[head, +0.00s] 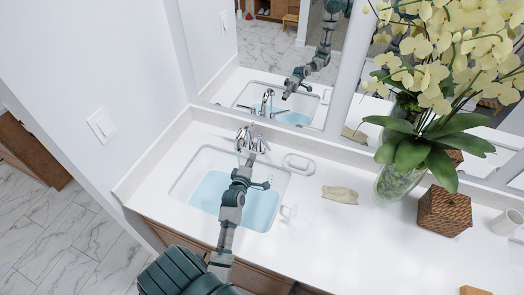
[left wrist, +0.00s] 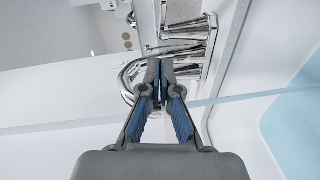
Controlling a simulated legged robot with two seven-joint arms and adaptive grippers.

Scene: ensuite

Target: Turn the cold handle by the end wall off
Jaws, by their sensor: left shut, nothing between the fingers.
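The chrome tap (head: 250,136) stands behind the left sink basin (head: 181,185), which holds pale blue water. Its handles show small in the head view, the one by the end wall partly lost against the spout. My left gripper (head: 250,162) reaches over the basin with its tip close to the tap. In the left wrist view the fingers (left wrist: 161,70) are shut together and empty, in front of the chrome handles (left wrist: 188,48) and beside the curved spout (left wrist: 128,78). I cannot tell whether they touch a handle. My right gripper is not in view.
The end wall (head: 90,60) with a light switch rises at left, the mirror (head: 285,50) behind the tap. The counter front is clear.

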